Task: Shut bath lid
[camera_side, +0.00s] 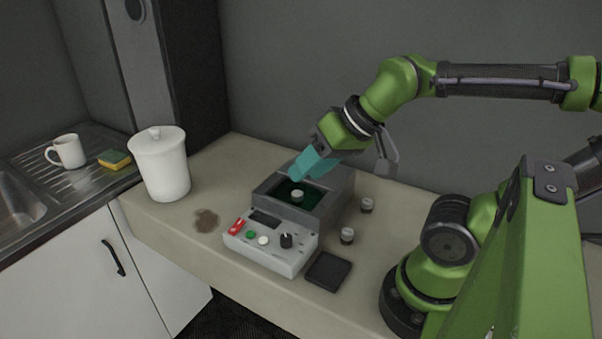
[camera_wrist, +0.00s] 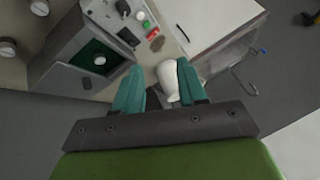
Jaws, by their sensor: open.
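The bath is a grey box (camera_side: 337,198) with a pale control panel (camera_side: 270,245) on its front. Its top opening is uncovered and shows a dark green inside with a white round-topped piece (camera_side: 297,196) in it. The opening also shows at the left of the wrist view (camera_wrist: 98,58). My gripper (camera_side: 297,174) has teal fingers and is open and empty. In the side view it is over the back of the opening; whether it touches the bath is unclear. Its fingers show in the wrist view (camera_wrist: 160,80).
A white lidded canister (camera_side: 160,165) stands left of the bath, by a brown stain (camera_side: 206,220). Two small capped vials (camera_side: 367,205) (camera_side: 347,236) stand to the right. A black square pad (camera_side: 328,270) lies front right. A mug (camera_side: 67,151) and sponge (camera_side: 114,158) are by the sink.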

